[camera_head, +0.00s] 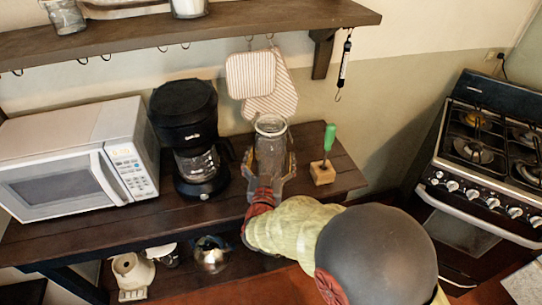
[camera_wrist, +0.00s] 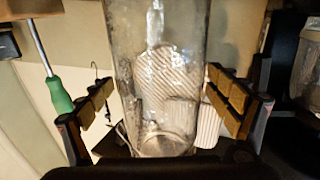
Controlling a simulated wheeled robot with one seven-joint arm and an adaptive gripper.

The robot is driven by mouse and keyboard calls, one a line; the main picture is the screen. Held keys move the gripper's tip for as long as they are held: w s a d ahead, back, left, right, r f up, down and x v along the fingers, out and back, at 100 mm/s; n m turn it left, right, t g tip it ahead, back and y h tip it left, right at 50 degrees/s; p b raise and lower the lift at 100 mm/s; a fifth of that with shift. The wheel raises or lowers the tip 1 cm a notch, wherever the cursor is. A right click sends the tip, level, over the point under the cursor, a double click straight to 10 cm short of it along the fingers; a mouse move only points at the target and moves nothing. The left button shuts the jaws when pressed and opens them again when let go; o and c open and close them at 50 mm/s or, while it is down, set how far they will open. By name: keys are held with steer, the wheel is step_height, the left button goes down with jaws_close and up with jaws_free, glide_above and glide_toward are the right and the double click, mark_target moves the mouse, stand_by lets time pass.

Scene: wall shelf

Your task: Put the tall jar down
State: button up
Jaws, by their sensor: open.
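The tall jar (camera_head: 270,140) is clear glass and stands upright at the counter, between the coffee maker and the green-handled screwdriver. Its base is hidden behind my gripper and arm in the head view. My gripper (camera_head: 269,165) is open, with one finger on each side of the jar. In the wrist view the jar (camera_wrist: 160,60) fills the middle, between the two padded fingers of my gripper (camera_wrist: 163,95). Gaps show between the pads and the glass on both sides.
The dark wooden counter (camera_head: 100,225) also holds a white microwave (camera_head: 80,155), a black coffee maker (camera_head: 190,135) and a screwdriver (camera_head: 329,138) in a wooden block (camera_head: 322,172). Striped cloths (camera_head: 250,75) hang behind the jar, under a wall shelf (camera_head: 240,22). A stove (camera_head: 485,150) stands right.

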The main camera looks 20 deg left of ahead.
steer(key=shift+r, duration=0.15)
steer(key=shift+s, duration=0.25)
steer(key=s+d+p, duration=0.2)
steer(key=s+p, duration=0.1)
steer(key=s, duration=0.8)
steer(key=shift+s, duration=0.15)
